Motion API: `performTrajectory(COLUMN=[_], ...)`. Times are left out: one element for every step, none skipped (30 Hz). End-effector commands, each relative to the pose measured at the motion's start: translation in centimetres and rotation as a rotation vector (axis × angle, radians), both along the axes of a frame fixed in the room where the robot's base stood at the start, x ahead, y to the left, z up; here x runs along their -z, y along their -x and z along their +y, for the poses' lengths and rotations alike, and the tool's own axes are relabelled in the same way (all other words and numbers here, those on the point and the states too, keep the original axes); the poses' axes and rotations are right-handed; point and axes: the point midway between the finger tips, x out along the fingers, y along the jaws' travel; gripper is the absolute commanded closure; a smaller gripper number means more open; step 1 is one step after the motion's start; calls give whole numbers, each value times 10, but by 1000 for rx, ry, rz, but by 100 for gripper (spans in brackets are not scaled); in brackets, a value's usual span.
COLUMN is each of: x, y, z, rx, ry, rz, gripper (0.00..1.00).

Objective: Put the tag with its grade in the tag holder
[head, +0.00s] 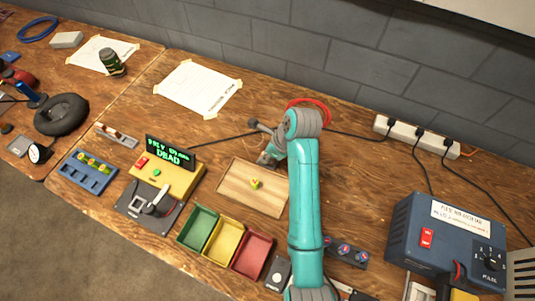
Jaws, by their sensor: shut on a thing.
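My gripper (267,158) is over the back edge of the wooden tray, partly hidden behind my own teal arm. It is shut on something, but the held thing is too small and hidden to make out. A small yellow piece (255,183) lies on the wooden tray (235,194), just in front of the gripper and seemingly apart from it. A dark strip with several round red-and-blue pieces (345,251) lies right of my arm. I cannot tell which thing is the tag holder. A yellow unit with a display (170,152) shows green text ending in "DEAD".
Green (197,227), yellow and red bins stand in front of the wooden tray. A blue rack (87,172) holds several small pieces at left. A blue box (446,236) stands at right. A power strip (416,136) and cables lie along the wall.

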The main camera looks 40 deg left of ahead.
Motion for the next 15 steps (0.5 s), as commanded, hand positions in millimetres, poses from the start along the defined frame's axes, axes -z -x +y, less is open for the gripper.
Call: performTrajectory(x=[0,0,1,1,1,2,2,2,3,3,3,4,4,5,5], y=[0,0,0,0,0,0,0,0,0,0,0,0,0,0,0], z=[0,0,0,0,0,0,0,0,0,0,0,0,0,0,0], rx=[0,0,0,0,0,0,0,0,0,0,0,0,0,0,0], ry=[0,0,0,0,0,0,0,0,0,0,0,0,0,0,0], rz=[0,0,0,0,0,0,0,0,0,0,0,0,0,0,0], gripper=[100,100,100,100,100,100,100,100,100,100,100,100,100,100,100])
